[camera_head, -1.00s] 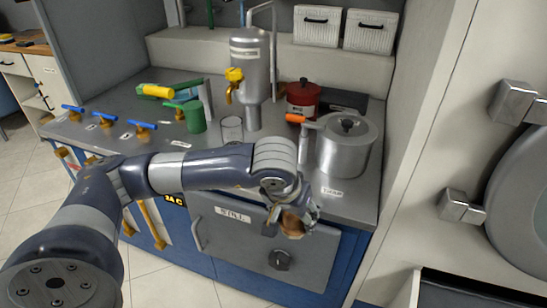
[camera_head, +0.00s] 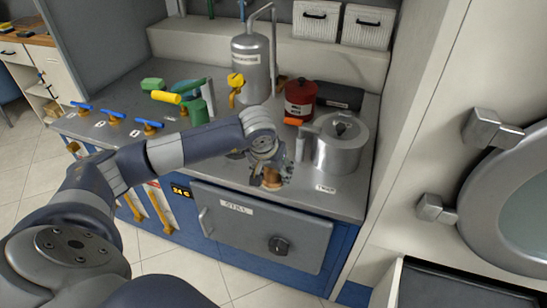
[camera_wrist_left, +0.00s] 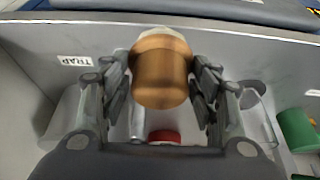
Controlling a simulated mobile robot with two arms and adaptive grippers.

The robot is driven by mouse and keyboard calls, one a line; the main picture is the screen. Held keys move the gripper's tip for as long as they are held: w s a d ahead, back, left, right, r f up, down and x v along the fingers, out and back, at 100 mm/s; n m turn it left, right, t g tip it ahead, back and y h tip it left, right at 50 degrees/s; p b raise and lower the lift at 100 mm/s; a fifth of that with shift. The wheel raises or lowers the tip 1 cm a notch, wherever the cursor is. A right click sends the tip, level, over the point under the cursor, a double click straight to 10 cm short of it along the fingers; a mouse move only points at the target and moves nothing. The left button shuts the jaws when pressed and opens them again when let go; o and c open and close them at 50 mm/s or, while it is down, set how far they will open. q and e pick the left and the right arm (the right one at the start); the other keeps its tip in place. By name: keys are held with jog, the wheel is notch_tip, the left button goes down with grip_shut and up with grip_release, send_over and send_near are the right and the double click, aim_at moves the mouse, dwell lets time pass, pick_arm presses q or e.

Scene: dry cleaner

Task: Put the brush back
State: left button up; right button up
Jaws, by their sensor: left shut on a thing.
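The brush shows as a short brown, wood-coloured cylinder (camera_wrist_left: 160,75) with a pale end in the left wrist view. My left gripper (camera_wrist_left: 160,88) is shut on it, one finger on each side. In the head view my left gripper (camera_head: 271,174) is over the front edge of the metal counter, above the cabinet door, and the brown part of the brush (camera_head: 271,180) shows below its fingers. Bristles cannot be made out. My right gripper is not in view.
The steel pot (camera_head: 340,150) stands right of my gripper, with a red canister (camera_head: 300,98) behind. A steel tank (camera_head: 252,70) with a yellow tap, a green can (camera_head: 198,112) and blue-handled valves (camera_head: 115,116) are further left.

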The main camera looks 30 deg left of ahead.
pick_arm(q)
jog(key=w+a, duration=0.1)
jog(key=w, duration=0.1)
jog(key=w+a+p, duration=0.1)
jog(key=w+a, duration=0.1)
jog(key=w, duration=0.1)
jog(key=w+a, duration=0.2)
jog(key=shift+w+f+p, duration=0.3)
jog(key=shift+f+p, duration=0.05)
notch_tip(320, 180, down, 3)
jog(key=shift+f+p, duration=0.15)
jog(key=shift+p, duration=0.4)
jog(key=shift+f, duration=0.15)
jog(key=shift+f, duration=0.1)
jog(key=shift+f+b, duration=0.15)
jog(key=shift+b, duration=0.15)
jog(key=o, duration=0.9)
jog(key=shift+o, duration=0.2)
jog(key=shift+r, duration=0.25)
